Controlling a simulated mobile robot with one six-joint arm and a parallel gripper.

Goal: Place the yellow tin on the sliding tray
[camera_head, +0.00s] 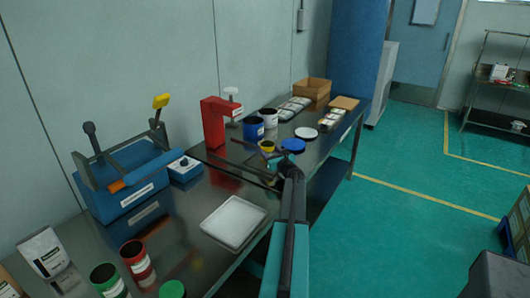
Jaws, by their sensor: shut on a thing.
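My gripper (272,160) is at the end of my dark arm, over the far part of the metal bench. It is shut on the small yellow tin (267,147), which has a dark open top and shows just beyond the fingers. The fingers are small and partly hidden by my arm, and the gap between tin and bench cannot be made out. A shallow white tray (235,221) lies on the near bench, nearer than my gripper, and looks empty. I cannot tell whether it is the sliding tray.
A red press (213,124), blue tin (253,128), white tin (270,117) and blue lid (293,145) surround my gripper. Red (137,260) and green (108,281) tins stand at the near edge.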

